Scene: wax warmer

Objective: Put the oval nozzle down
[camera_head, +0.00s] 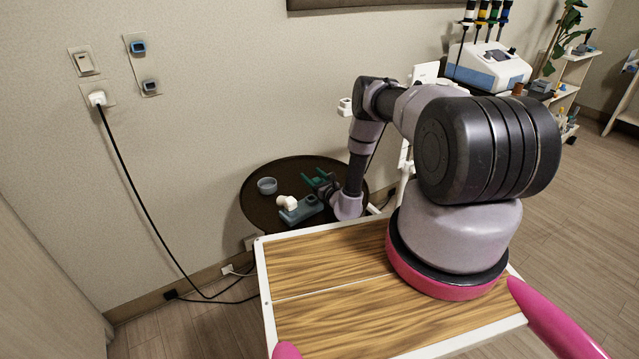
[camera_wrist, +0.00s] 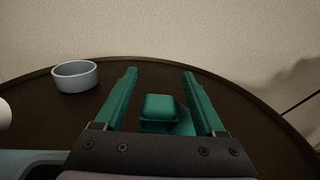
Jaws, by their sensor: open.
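My gripper (camera_wrist: 160,72) is open, its two green fingers apart above the round dark table (camera_wrist: 45,105). A green piece with a rounded block top, which looks like the oval nozzle (camera_wrist: 160,108), stands between the fingers. Gaps show on both sides of it. Its lower part is partly hidden by the gripper body. In the head view my gripper (camera_head: 319,180) is over the back right part of the round table (camera_head: 252,210); the nozzle cannot be told apart from the green fingers there.
A small grey bowl (camera_head: 267,185) stands on the table's left, also in the wrist view (camera_wrist: 75,76). A blue-grey holder (camera_head: 300,211) with a white piece (camera_head: 287,203) lies in front of the gripper. A wall is close behind. A black cord (camera_head: 140,200) hangs at left.

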